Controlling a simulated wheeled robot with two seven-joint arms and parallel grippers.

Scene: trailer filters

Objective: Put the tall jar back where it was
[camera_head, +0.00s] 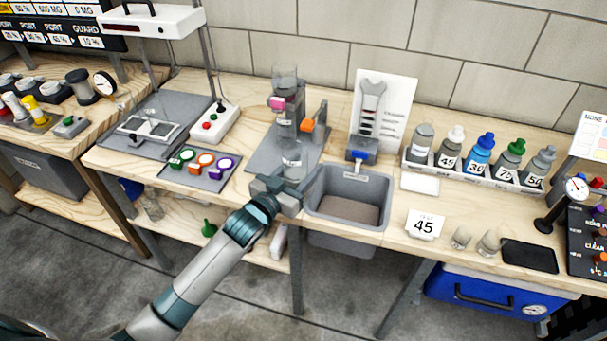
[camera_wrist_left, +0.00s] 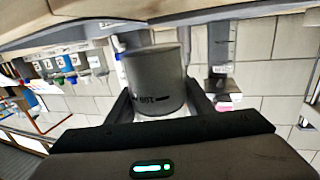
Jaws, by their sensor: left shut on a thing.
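My left gripper (camera_head: 280,190) reaches the front edge of the bench, left of the grey sink bin, and is shut on a translucent grey jar (camera_head: 292,160). The jar looks upright, just in front of the dispenser stand (camera_head: 284,120). In the left wrist view, which is upside down, the jar (camera_wrist_left: 155,78) sits between the two fingers of my gripper (camera_wrist_left: 162,108). It has dark print that is only partly readable. I cannot tell whether its base touches the grey mat (camera_head: 262,152). My right gripper is out of view.
The grey sink bin (camera_head: 350,218) is close on the right. An orange-handled part (camera_head: 308,124) stands behind. A tray of coloured buttons (camera_head: 200,166) lies left.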

